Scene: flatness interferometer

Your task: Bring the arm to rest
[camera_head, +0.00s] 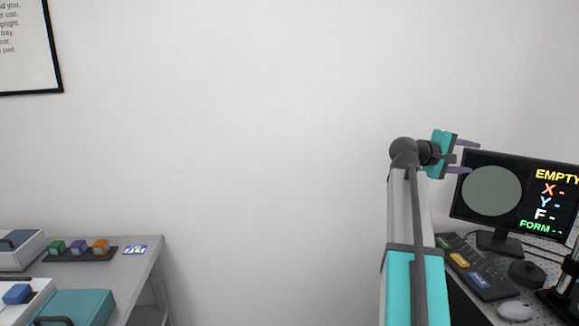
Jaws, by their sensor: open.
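My gripper (466,157) is at the end of my raised arm on the right side of the head camera view. Its jaws are apart, with nothing between them, and they point right toward the monitor. The gripper body is teal with greyish-purple fingers. The lower finger overlaps the monitor's left edge in the picture; I cannot tell how far apart they are in depth. My arm stands nearly upright, with a teal lower section.
A monitor (491,190) shows "EMPTY". A keypad (477,268) and a white mouse (515,311) lie before it. At left, a grey table (133,275) bears a dark rack with green (57,247), purple (79,247) and orange (100,246) blocks. Bare wall fills the middle.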

